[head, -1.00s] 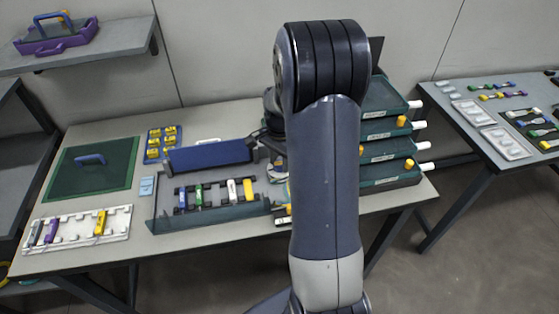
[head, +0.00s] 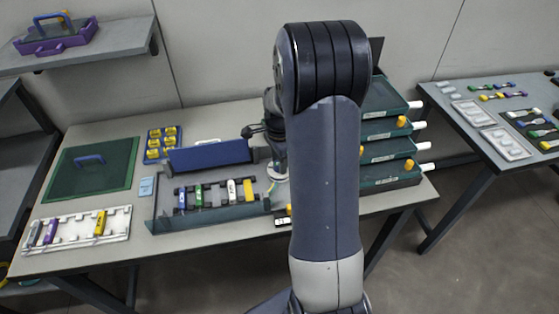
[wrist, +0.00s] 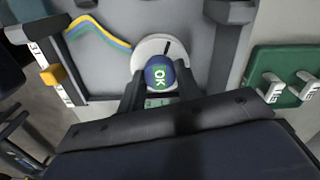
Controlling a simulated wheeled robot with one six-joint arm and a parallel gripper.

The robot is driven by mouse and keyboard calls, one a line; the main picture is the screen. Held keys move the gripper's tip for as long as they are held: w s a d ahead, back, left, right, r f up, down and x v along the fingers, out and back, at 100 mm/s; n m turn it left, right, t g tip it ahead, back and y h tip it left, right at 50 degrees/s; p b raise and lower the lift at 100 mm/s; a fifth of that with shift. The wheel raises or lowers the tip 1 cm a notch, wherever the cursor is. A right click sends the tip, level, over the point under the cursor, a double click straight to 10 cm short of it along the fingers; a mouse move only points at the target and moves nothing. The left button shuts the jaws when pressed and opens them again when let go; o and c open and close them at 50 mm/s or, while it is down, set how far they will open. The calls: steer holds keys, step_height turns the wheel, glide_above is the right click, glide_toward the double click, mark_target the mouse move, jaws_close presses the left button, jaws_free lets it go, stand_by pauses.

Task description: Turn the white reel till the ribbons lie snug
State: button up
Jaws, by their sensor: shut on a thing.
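The white reel (wrist: 147,46) lies flat in a grey tray in the wrist view, with a dark slot near its rim. A blue round hub (wrist: 159,72) marked "OK" is at its middle. My gripper (wrist: 160,86) has its two dark fingers on either side of this hub and is shut on it. Blue, green and yellow ribbons (wrist: 95,30) run together from the upper left to the reel's left edge in a visible curve.
In the wrist view, a tray wall (wrist: 233,45) stands right of the reel, and a green holder (wrist: 290,75) with white pieces lies beyond it. In the head view, stacked green drawers (head: 390,140) stand right of my arm. A blue panel (head: 210,156) stands behind the tray.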

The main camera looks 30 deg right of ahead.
steer(key=o, duration=1)
steer(key=shift+r, duration=0.1)
step_height(320, 180, up, 11)
steer(key=shift+f, duration=0.2)
step_height(320, 180, down, 11)
steer(key=shift+r, duration=0.1)
stand_by(0.4)
